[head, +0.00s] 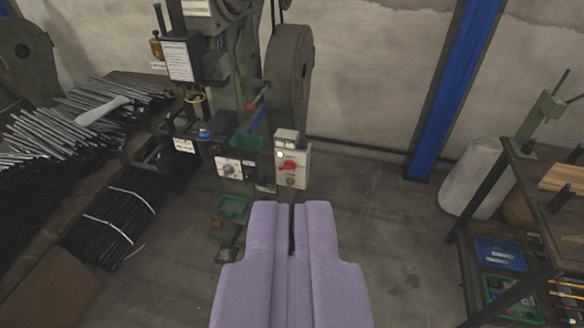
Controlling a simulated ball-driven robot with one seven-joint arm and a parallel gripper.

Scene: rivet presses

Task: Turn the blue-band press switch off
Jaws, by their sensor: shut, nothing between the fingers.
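A grey-green press (289,78) stands at the upper middle, with a large round wheel housing. A short blue stripe (257,122) shows on it below a red-ended lever. A light grey switch box (302,168) with a red knob (288,166) is at its lower right. I cannot tell from the knob whether it is on or off. A second pale panel (228,168) with a dark dial sits to its left. My purple gripper (291,207) is shut and empty, pointing at the press. Its tips appear just below the switch box in the picture, apart from it.
A bench (150,84) with many metal rods (65,122) is at the left, with tied dark bundles (108,222) below it. A blue post (452,90) stands by the wall. A white sack (472,178) and a workbench (512,190) are at the right. Floor between is clear.

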